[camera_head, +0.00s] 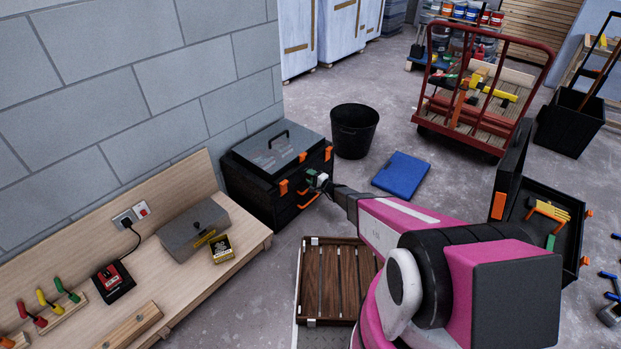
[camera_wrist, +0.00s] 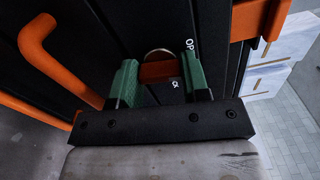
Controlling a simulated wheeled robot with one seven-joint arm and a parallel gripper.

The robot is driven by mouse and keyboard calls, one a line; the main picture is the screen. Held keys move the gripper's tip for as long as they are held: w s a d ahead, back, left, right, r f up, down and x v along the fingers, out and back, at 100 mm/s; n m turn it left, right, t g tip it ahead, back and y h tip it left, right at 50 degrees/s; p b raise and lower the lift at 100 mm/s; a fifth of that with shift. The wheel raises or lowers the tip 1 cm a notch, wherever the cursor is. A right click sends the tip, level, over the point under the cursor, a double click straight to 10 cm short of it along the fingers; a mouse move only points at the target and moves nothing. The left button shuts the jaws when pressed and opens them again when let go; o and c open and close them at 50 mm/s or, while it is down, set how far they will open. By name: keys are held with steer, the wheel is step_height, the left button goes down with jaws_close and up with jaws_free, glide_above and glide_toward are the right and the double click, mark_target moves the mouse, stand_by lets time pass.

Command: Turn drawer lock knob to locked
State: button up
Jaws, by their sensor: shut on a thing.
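The black drawer unit (camera_head: 248,197) with orange trim stands against the wall in the head view. My gripper (camera_head: 318,181) is at its front face. In the wrist view, my gripper (camera_wrist: 160,75) has its green fingers on both sides of the orange lock knob (camera_wrist: 157,71), shut on it. The knob's bar lies across between the fingers, with a pale rounded edge behind it. White letters "OP" (camera_wrist: 190,44) show beside the right finger, and another small white mark shows below the knob. The rest of the lettering is hidden. The knob is too small to make out in the head view.
An orange drawer handle (camera_wrist: 45,55) is left of my gripper in the wrist view. A wooden bench (camera_head: 150,262) is at left, and a slatted wooden crate (camera_head: 334,280) is on the floor.

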steer(key=m, duration=1.2)
steer(key=shift+m, duration=2.1)
steer(key=o, duration=0.9)
steer(key=v, duration=1.1)
